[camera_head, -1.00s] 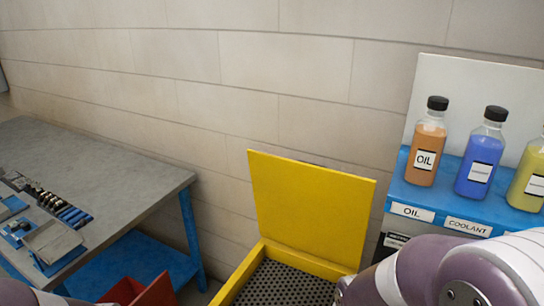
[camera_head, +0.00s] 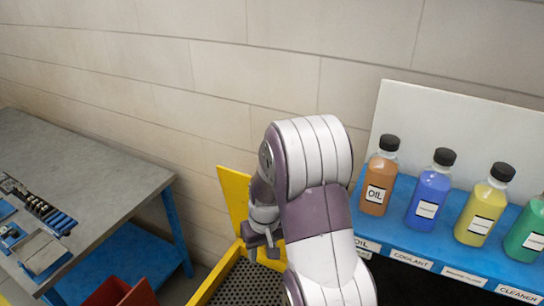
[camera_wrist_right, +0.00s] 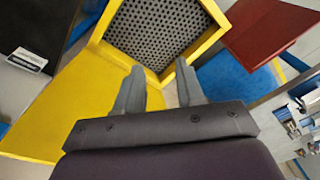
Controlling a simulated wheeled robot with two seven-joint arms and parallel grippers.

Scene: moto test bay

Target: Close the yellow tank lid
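The yellow tank lid (camera_head: 234,195) stands raised at the back of the yellow tank (camera_head: 216,277), partly hidden behind my right arm. The tank's dark perforated inside (camera_head: 243,285) shows below it. My right gripper (camera_head: 262,246) points down in front of the lid, above the tank. In the right wrist view my gripper (camera_wrist_right: 158,76) is open, with nothing between its fingers. There the lid (camera_wrist_right: 65,105) spreads to the left, and the tank's mesh (camera_wrist_right: 163,32) lies beyond the fingertips. I cannot tell whether a finger touches the lid. My left gripper is not in view.
A blue shelf (camera_head: 350,205) with several bottles, among them an orange oil bottle (camera_head: 379,180), stands right of my right arm. A grey workbench (camera_head: 95,165) with tools is at left. A red bin (camera_head: 122,293) sits left of the tank.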

